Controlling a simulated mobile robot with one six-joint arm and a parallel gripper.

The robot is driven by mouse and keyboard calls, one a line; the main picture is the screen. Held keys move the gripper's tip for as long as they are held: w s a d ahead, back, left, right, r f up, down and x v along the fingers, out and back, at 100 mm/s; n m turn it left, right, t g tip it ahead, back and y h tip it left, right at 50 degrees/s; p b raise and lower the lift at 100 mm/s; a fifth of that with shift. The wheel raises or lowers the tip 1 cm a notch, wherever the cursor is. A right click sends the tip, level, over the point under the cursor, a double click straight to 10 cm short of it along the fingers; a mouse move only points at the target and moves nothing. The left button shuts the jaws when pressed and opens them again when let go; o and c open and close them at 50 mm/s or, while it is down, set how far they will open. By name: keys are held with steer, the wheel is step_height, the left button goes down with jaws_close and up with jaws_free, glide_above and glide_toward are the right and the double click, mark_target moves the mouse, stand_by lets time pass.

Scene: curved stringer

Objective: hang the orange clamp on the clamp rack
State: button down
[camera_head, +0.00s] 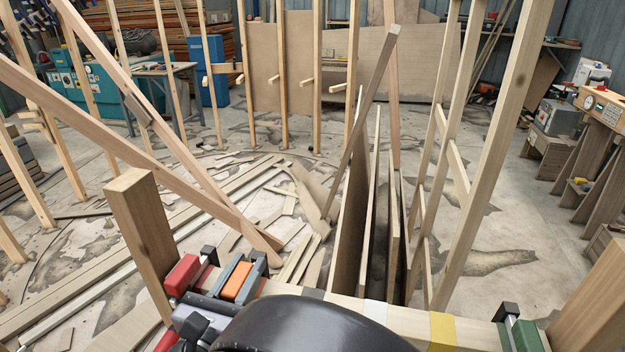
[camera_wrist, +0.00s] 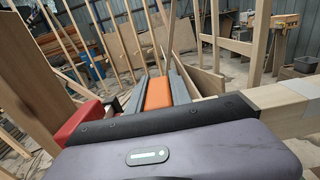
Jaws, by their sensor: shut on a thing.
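The orange clamp (camera_head: 237,281) shows as an orange block between the two grey fingers of my gripper (camera_head: 241,278), near the left end of the rack. It also shows in the wrist view (camera_wrist: 158,93), with a finger along each side; my gripper is shut on it. The clamp rack is a pale wooden rail (camera_head: 403,321) with an upright post (camera_head: 146,243) at its left. The rail also shows at the right of the wrist view (camera_wrist: 285,112). My gripper and arm hide the clamp's lower part, so I cannot tell whether it touches the rail.
A red clamp (camera_head: 184,275) sits close left of my gripper, beside the post. A green clamp (camera_head: 525,336) is at the rail's right end. The rail between carries pale and yellow bands (camera_head: 443,331). Leaning boards (camera_head: 353,215) and timber frames stand beyond.

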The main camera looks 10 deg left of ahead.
steer(key=shift+f, duration=0.15)
steer(key=shift+f+b, duration=0.3)
steer(key=shift+f, duration=0.2)
steer(key=c, duration=1.1)
jaws_free()
steer(key=shift+s, duration=0.15)
